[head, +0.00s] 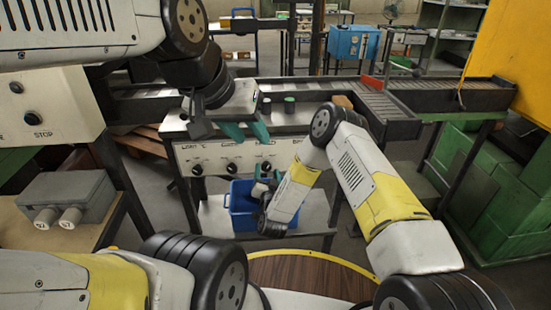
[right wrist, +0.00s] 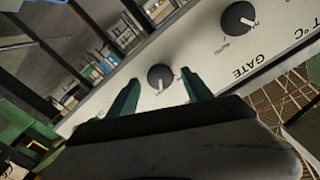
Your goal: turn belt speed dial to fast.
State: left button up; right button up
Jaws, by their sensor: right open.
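The dial (right wrist: 160,77) is a round black knob with a white pointer line on the pale control panel. In the right wrist view it lies between the two teal fingers of my right gripper (right wrist: 162,92), with space visible on both sides. Its own label is hidden. In the head view my right gripper (head: 267,174) is in front of the right end of the panel (head: 212,152), at the rightmost knob. My left gripper (head: 248,132) hangs above the panel's top, fingers apart and empty.
The GATE knob (right wrist: 238,18) is beside the dial, and the T °C lettering lies beyond it. A blue bin (head: 243,212) stands below the panel. A conveyor (head: 390,108) runs behind it. A box with a STOP button (head: 31,118) stands at left.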

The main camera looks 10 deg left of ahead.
jog(key=v, duration=0.6)
jog(key=shift+s, duration=0.3)
jog(key=shift+r, duration=0.1)
